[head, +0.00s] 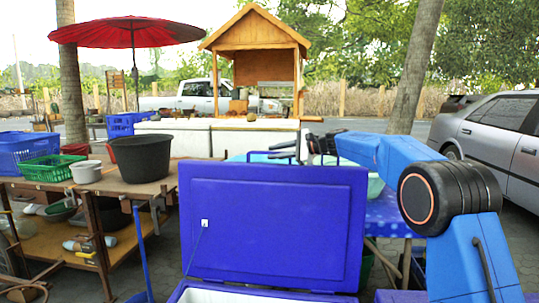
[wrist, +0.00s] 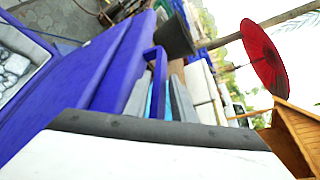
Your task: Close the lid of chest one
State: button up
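The blue chest (head: 240,296) stands at the bottom centre of the head view, with part of its pale inside showing. Its blue lid (head: 275,220) stands open, about upright. In the wrist view the lid (wrist: 110,65) runs slantwise at the left, and the chest's pale inside (wrist: 18,65) shows at the far left. My gripper (head: 290,150) is at the lid's top edge, partly hidden behind it. I cannot tell whether it touches the lid, and its finger opening is unclear.
A wooden table at the left holds a black tub (head: 141,158), a white pot (head: 87,172) and baskets (head: 52,167). A blue-clothed table (head: 388,212) stands behind the chest at right. A red umbrella (head: 128,33) and a wooden hut (head: 254,60) are farther back.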

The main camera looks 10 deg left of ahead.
jog(key=shift+x, duration=1.4)
jog(key=shift+a, duration=0.1)
grip_shut()
